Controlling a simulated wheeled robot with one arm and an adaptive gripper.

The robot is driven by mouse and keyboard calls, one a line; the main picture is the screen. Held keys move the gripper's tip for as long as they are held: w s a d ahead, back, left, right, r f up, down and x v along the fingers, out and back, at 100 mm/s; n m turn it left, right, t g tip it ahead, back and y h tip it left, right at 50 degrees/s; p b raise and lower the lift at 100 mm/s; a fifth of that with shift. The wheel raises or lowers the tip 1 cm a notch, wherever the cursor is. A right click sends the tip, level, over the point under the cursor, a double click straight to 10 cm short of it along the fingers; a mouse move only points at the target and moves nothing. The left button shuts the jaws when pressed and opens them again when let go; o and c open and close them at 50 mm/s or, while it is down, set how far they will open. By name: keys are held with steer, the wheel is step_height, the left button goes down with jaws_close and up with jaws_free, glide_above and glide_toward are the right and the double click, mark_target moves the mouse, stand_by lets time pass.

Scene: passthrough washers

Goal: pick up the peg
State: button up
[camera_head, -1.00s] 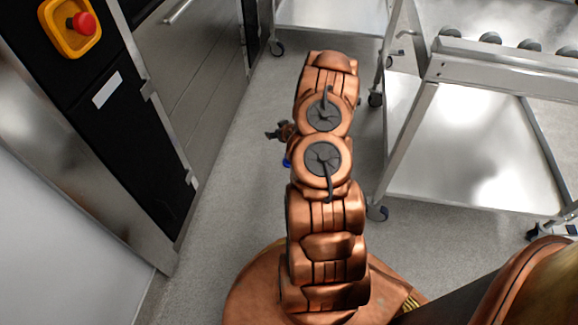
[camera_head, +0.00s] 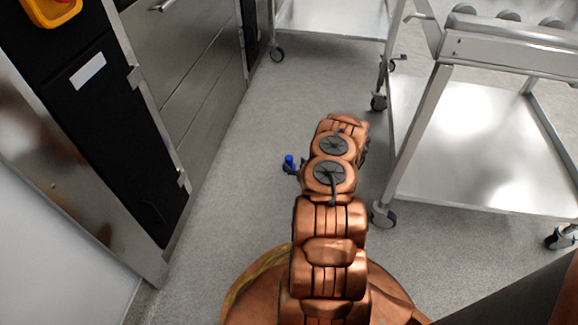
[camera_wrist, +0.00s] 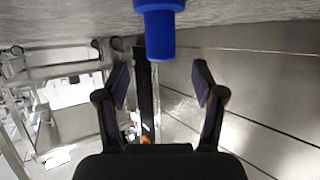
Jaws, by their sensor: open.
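The peg is a blue, stepped cylinder (camera_head: 289,161) standing on the grey floor, to the left of my arm in the head view. In the wrist view the picture is turned over, and the peg (camera_wrist: 160,33) hangs from the floor at the top centre. My gripper (camera_wrist: 161,70) is open and empty, with one dark finger on each side of the picture. The peg lies beyond the fingertips, roughly in line with the gap.
Steel cabinets (camera_head: 190,70) with a black panel (camera_head: 110,130) line the left. A wheeled steel trolley (camera_head: 470,150) stands close to my arm on the right. Another trolley (camera_head: 335,18) is at the back. Bare floor (camera_head: 225,200) lies between arm and cabinets.

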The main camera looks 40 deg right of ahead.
mark_target(291, 161)
steer(key=shift+b+x, duration=1.75)
steer(key=shift+x, duration=0.6)
steer(key=shift+w+f, duration=0.15)
steer(key=shift+w, duration=0.1)
steer(key=c, duration=1.2)
steer(key=shift+c, duration=0.2)
